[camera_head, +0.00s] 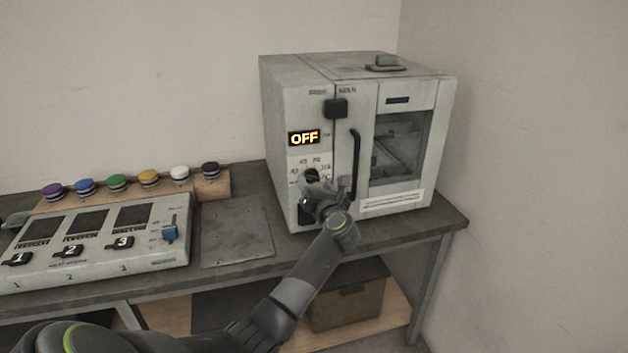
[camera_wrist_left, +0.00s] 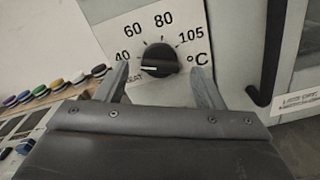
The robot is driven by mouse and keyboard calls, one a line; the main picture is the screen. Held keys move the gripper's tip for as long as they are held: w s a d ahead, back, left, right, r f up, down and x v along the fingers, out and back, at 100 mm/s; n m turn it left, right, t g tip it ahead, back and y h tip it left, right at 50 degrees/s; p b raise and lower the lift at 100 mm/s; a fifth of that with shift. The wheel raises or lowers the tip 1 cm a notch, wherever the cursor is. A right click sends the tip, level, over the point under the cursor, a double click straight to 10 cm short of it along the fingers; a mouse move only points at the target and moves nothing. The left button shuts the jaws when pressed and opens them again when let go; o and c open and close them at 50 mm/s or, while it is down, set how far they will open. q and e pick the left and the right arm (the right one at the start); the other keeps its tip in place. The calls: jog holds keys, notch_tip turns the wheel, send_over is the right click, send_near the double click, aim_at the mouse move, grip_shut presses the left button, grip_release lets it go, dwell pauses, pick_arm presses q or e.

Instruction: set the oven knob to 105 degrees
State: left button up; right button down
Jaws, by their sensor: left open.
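The oven (camera_head: 285,110) stands on the bench, and its display (camera_head: 304,138) reads OFF. In the left wrist view the black oven knob (camera_wrist_left: 159,58) sits on a pale dial plate (camera_wrist_left: 184,17) marked 40, 60, 80 and 105 °C. The knob's white mark points left, a little below the 40. My left gripper (camera_head: 314,186) is in front of the oven's lower left panel. In the left wrist view its fingers (camera_wrist_left: 160,70) are open, one on each side of the knob, with gaps visible between them and it. My right gripper is not in view.
A black vertical door handle (camera_head: 355,163) is just right of my left gripper. A control box (camera_head: 100,240) with a blue slider (camera_head: 170,229) and a row of coloured knobs (camera_head: 117,182) lie to the left. A flat plate (camera_head: 236,232) lies beside the oven.

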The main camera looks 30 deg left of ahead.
pick_arm(q)
jog(key=shift+x, duration=1)
jog(key=shift+c, duration=0.4)
